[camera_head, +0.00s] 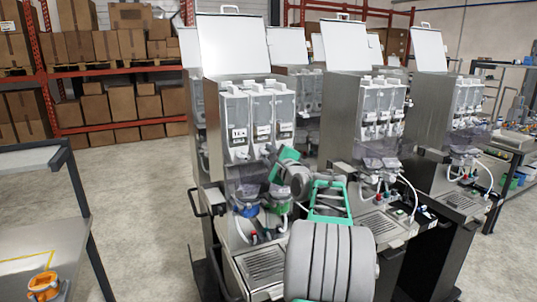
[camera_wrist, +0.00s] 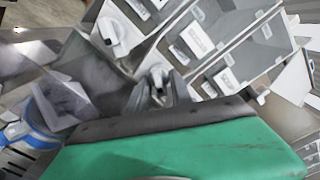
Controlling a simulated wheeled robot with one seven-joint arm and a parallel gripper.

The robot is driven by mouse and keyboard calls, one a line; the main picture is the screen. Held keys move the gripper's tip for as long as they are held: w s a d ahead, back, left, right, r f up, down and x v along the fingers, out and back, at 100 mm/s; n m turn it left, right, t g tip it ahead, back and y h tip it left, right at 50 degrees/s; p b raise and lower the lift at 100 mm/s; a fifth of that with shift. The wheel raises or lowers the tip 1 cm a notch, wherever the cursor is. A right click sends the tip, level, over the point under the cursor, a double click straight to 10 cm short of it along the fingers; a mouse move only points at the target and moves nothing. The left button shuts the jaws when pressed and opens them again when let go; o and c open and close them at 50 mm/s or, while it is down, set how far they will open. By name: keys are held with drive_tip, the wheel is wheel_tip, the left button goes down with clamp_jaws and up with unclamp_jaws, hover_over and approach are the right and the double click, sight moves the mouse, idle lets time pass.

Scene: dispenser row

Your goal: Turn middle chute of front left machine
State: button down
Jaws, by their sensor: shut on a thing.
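The front left machine (camera_head: 225,180) is a steel dispenser with a raised white lid and three clear canisters side by side. Each canister has a white chute at its lower front. The left chute (camera_head: 240,155) is free and also shows in the wrist view (camera_wrist: 115,35). My gripper (camera_wrist: 160,90) is shut on the middle chute (camera_wrist: 157,72), below the middle canister's label. In the head view my green-edged gripper (camera_head: 274,160) reaches the machine's front from the right and partly hides the right chute.
Below the canisters are a clear guard (camera_head: 245,180), a blue-ringed mixing bowl (camera_head: 245,210) and a drip grate (camera_head: 262,264). Another machine (camera_head: 350,120) stands close on the right. A table (camera_head: 35,240) with an orange item is at the left; the floor between is clear.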

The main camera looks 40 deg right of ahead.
drive_tip(key=c, duration=1.5)
unclamp_jaws()
drive_tip(key=shift+f+n, duration=0.1)
drive_tip(key=shift+n, duration=0.2)
